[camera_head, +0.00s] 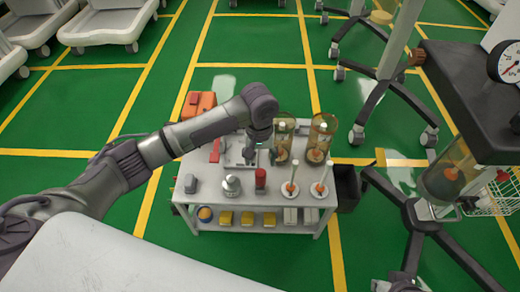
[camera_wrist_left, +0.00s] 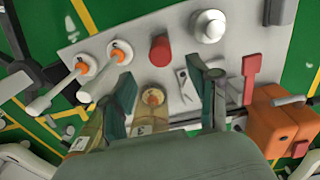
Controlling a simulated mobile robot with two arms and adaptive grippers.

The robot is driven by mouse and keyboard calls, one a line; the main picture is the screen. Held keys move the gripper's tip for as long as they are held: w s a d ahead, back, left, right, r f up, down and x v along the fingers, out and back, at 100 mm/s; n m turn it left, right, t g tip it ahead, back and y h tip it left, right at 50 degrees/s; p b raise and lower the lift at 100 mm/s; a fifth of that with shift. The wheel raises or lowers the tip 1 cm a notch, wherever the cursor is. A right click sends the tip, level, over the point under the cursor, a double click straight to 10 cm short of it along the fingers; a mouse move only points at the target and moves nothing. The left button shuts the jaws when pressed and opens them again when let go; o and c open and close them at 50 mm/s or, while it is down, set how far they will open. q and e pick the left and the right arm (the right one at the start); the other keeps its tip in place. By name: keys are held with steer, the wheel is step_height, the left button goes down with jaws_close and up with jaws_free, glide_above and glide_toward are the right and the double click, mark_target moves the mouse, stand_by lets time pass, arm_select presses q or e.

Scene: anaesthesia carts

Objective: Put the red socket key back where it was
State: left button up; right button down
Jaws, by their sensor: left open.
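A red T-shaped piece (camera_head: 215,151), which looks like the red socket key, lies on the grey cart top (camera_head: 212,190) beside a pale tray (camera_head: 232,158). In the left wrist view the piece (camera_wrist_left: 250,78) is right of my gripper, near the orange box, and no finger touches it. My left gripper (camera_head: 250,156) is over the cart near the tray. In the left wrist view its fingers (camera_wrist_left: 162,72) are spread, with nothing held between them. The tray (camera_wrist_left: 185,88) is partly hidden by a finger. My right gripper is not in view.
A red cylinder (camera_head: 260,180) and a silver round-topped object (camera_head: 231,184) stand at the front. Two amber cylinders (camera_head: 321,138) stand at the back right, with white upright pieces (camera_head: 290,180) before them. An orange box (camera_head: 198,104) is behind the cart's left part.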

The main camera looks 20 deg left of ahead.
arm_select(q)
steer(key=s+d+f+m+t+h, duration=0.1)
steer(key=s+d+m+h, duration=0.15)
steer(key=s, duration=0.35)
steer(key=s+d+f+m+t+h, duration=0.1)
steer(key=s+d+m, duration=0.1)
steer(key=s+d, duration=0.35)
steer(key=s+a+r+t+y, duration=0.1)
steer(key=s+a+y, duration=0.2)
steer(key=s+a, duration=1)
steer(key=shift+s+a+t, duration=0.25)
steer(key=shift+a+t, duration=0.05)
steer(key=shift+a, duration=0.05)
arm_select(e)
steer(key=shift+s+d+r, duration=0.15)
steer(key=shift+s+r, duration=0.05)
steer(key=shift+s, duration=0.25)
arm_select(q)
steer(key=shift+f+m+y+p, duration=0.1)
steer(key=shift+m+y+p, duration=0.15)
steer(key=shift+p, duration=0.1)
arm_select(e)
steer(key=shift+w, duration=0.15)
